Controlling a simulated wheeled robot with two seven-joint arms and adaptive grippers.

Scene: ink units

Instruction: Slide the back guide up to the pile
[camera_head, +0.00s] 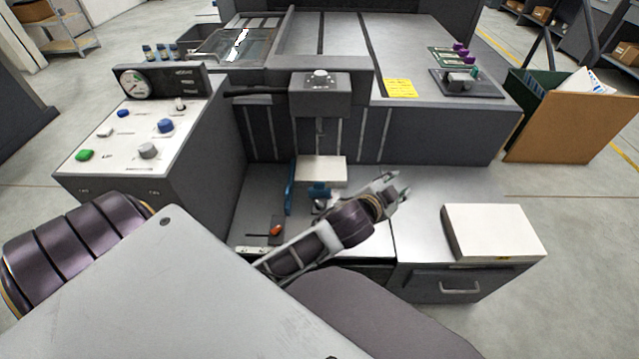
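A white paper pile (322,166) lies in the recessed feed bay under the machine head. A small blue guide with a rounded knob (319,190) stands at its near edge, and I take it for the back guide. I cannot tell whether it touches the pile. A tall thin blue guide (289,188) stands along the pile's left side. My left gripper (402,182) is right of the back guide, apart from it and pointing up and right. Its fingers look apart, with nothing between them. My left wrist covers part of the bay in front of the guide. My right gripper is out of view.
A red-orange lever (276,230) sits on the bay floor at front left. A second white paper stack (494,231) lies on the right side top. The control console (137,134) bounds the bay on the left, and the head box (320,92) overhangs the pile.

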